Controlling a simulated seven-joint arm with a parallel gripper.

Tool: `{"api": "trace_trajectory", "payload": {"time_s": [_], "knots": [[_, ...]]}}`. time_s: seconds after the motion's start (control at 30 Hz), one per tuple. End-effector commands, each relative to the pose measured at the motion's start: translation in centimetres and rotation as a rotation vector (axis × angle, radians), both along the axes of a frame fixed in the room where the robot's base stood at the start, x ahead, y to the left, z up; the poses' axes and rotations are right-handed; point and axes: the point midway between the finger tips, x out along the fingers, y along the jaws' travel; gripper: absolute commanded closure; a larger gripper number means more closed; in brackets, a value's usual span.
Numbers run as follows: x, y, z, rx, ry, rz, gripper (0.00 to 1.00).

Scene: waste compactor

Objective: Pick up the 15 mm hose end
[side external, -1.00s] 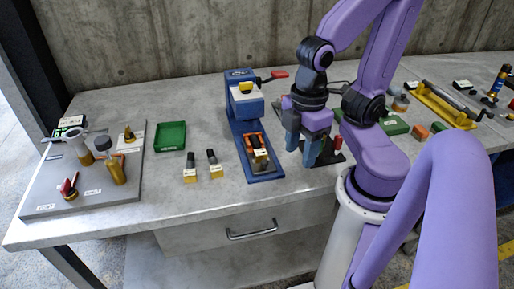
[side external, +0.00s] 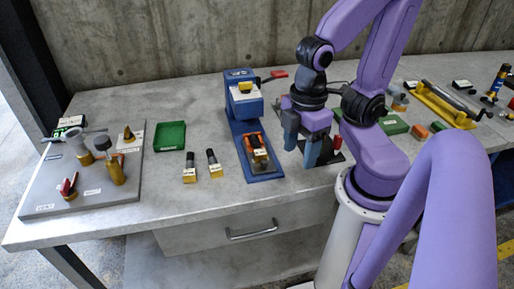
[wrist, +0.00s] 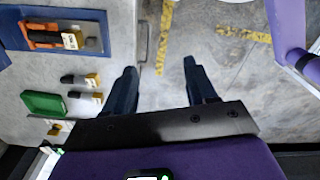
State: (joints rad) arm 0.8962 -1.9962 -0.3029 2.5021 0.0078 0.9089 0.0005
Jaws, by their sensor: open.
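Two small fittings with dark tops and yellow labelled bases stand on the bench between the green tray and the blue press. They are the left fitting (side external: 190,168) and the right fitting (side external: 214,164). Both also show at the left of the wrist view, as one fitting (wrist: 80,79) and another (wrist: 86,96). Their labels are too small to read, so I cannot tell which is the 15 mm hose end. My gripper (side external: 301,150) is open and empty, pointing down to the right of the press, apart from both fittings.
The blue press (side external: 246,110) holds an orange-handled piece and stands between my gripper and the fittings. A green tray (side external: 170,136) lies left of them. A grey board (side external: 50,190) with several fittings is at far left. Bench in front of the fittings is clear.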

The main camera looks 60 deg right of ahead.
Motion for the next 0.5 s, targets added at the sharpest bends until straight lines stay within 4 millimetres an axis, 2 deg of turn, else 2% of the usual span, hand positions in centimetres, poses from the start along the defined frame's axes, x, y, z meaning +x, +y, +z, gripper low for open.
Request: {"api": "trace_trajectory", "payload": {"time_s": [0.07,0.17,0.33,0.5], "knots": [[-0.3,0.8,-0.2,0.024,0.018,-0.010,0.44],[-1.1,3.1,-0.7,0.100,0.064,-0.050,0.44],[-2.3,9.2,-1.6,0.292,0.161,-0.218,0.44],[-1.6,14.2,-2.5,0.444,0.194,-0.463,0.44]]}}
